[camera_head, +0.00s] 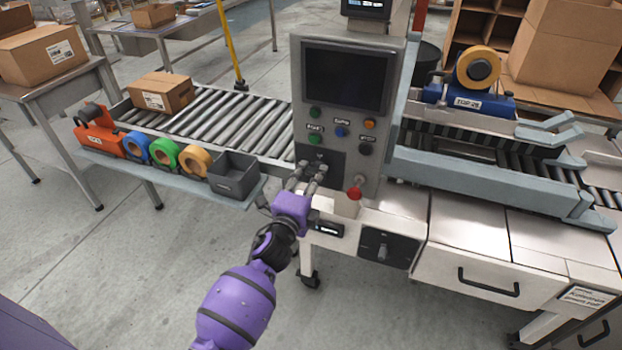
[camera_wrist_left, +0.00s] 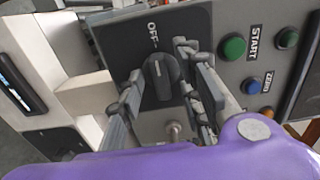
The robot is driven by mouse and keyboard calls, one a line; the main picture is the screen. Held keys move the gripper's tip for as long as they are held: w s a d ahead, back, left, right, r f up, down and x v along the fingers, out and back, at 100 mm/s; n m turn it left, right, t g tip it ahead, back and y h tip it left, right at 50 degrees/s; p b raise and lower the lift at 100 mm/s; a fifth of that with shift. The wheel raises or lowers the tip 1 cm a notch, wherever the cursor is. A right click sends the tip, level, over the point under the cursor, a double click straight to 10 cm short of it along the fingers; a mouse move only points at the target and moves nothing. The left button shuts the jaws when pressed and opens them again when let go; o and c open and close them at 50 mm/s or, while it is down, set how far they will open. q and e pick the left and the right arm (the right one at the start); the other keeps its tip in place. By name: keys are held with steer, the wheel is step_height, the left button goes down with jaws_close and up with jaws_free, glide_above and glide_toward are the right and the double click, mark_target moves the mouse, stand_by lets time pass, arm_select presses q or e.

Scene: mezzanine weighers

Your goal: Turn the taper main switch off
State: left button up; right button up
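A dark rotary switch (camera_wrist_left: 160,78) with a pale pointer line sits on a black plate marked OFF in the left wrist view. The pointer line runs toward the side of the plate with the OFF lettering. In the head view the black plate (camera_head: 322,156) is low on the grey control panel (camera_head: 343,105), and my gripper partly hides it. My left gripper (camera_head: 308,178) is at the plate. Its fingers (camera_wrist_left: 158,80) are apart, one on each side of the switch; whether either touches it I cannot tell. My right gripper is not in view.
A red button (camera_head: 354,193) stands just right of my gripper. Green START and blue ZERO buttons (camera_wrist_left: 252,86) are close to the right finger. Another knob (camera_head: 383,252) is on a black plate on the cabinet below. A grey bin (camera_head: 234,176) stands left of my gripper.

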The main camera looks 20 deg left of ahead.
arm_select(q)
steer(key=shift+s, duration=0.15)
steer(key=shift+s+a+f, duration=0.1)
steer(key=shift+s, duration=0.3)
steer(key=s, duration=1.1)
steer(key=shift+a, duration=0.15)
